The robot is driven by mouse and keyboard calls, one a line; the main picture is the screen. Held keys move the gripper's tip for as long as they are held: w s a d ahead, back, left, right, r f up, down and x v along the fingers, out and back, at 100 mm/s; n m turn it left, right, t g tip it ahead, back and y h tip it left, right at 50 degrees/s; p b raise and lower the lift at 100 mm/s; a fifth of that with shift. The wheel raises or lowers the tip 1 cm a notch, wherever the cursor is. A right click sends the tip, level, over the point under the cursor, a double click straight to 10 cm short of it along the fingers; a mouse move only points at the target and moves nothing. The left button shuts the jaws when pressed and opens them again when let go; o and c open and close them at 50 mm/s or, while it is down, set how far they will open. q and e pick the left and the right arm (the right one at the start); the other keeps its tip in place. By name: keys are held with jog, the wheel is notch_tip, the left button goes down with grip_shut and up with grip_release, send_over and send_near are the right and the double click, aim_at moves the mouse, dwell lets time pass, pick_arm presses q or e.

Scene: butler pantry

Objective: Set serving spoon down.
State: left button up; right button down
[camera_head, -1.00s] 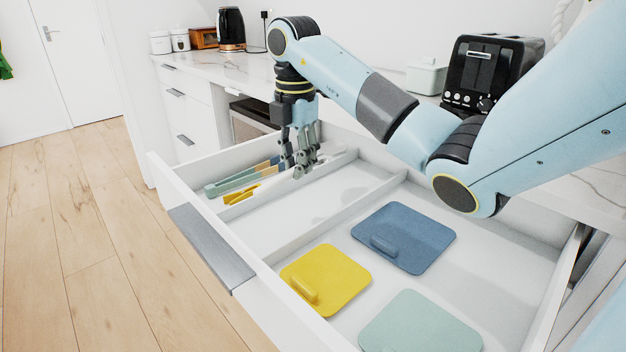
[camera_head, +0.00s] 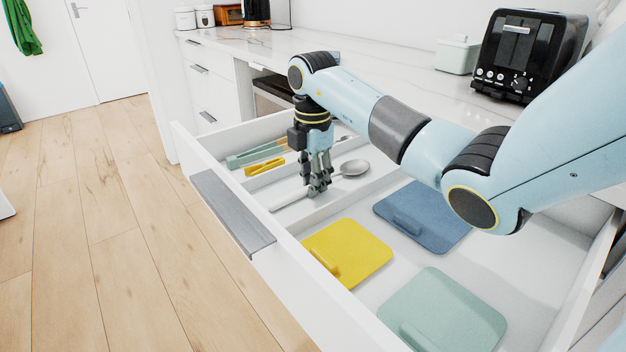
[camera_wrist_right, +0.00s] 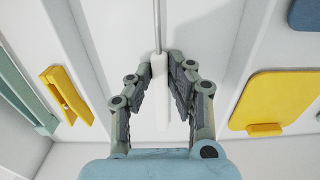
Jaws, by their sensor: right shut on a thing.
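The serving spoon has a grey bowl (camera_head: 354,168) and a pale handle that runs toward the drawer front. It lies in or just above the narrow middle compartment of the open drawer; I cannot tell if it touches the floor. My right gripper (camera_head: 318,190) points down into that compartment, shut on the spoon's handle. In the right wrist view the pale handle (camera_wrist_right: 159,85) and thin metal neck show between the fingers (camera_wrist_right: 157,92). My left gripper is out of view.
The left compartment holds green tongs (camera_head: 250,155) and a yellow clip-like utensil (camera_head: 264,167). The wide right compartment holds blue (camera_head: 425,215), yellow (camera_head: 350,250) and mint (camera_head: 445,310) lids. A black toaster (camera_head: 528,55) and pale box (camera_head: 457,55) stand on the counter.

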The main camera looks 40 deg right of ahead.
jog(key=shift+f, duration=0.15)
jog(key=c, duration=1.2)
grip_release()
notch_tip(320, 180, up, 12)
jog(key=p, duration=0.3)
jog(key=shift+r+p, duration=0.25)
jog(key=shift+p, duration=0.05)
jog(key=shift+f, duration=0.1)
